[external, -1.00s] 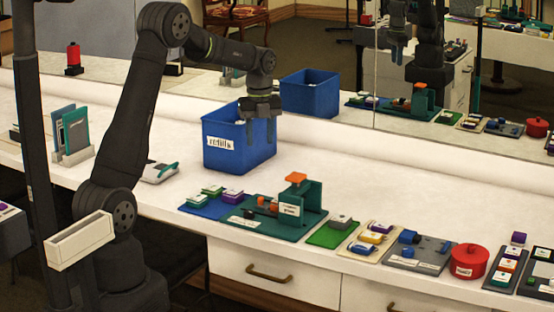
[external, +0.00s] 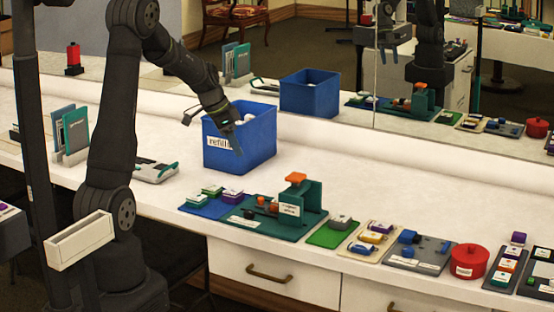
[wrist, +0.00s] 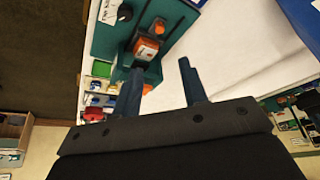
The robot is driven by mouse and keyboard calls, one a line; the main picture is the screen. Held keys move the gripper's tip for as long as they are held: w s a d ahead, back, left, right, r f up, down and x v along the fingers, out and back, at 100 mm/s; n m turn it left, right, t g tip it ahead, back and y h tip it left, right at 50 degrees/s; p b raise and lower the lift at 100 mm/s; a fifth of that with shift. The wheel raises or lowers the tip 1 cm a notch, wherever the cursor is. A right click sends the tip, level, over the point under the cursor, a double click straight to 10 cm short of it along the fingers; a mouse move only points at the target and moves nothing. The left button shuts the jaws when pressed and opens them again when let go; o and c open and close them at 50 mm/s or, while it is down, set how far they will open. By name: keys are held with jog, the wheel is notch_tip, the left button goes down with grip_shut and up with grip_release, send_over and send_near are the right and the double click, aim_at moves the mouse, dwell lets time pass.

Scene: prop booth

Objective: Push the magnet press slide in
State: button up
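The magnet press (external: 312,203) is a teal frame on a teal base, with an orange cap on top, near the front middle of the counter. An orange part, probably its slide (external: 273,205), lies low on the base left of the frame, near a black knob. In the wrist view the press (wrist: 112,38) is at top left, with its orange cap beyond the fingertips and the orange part (wrist: 159,27) above it. My gripper (external: 230,135) is tilted down to the right, in front of the blue bin and apart from the press. In the wrist view its fingers (wrist: 162,62) are spread and empty.
The blue bin (external: 262,145) labelled refills holds white items. A blue tray (external: 200,211) stands left of the press and a green mat (external: 325,238) right of it; more trays and a red pot (external: 469,260) follow.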

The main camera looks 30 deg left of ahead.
jog(key=x, duration=1.7)
grip_shut()
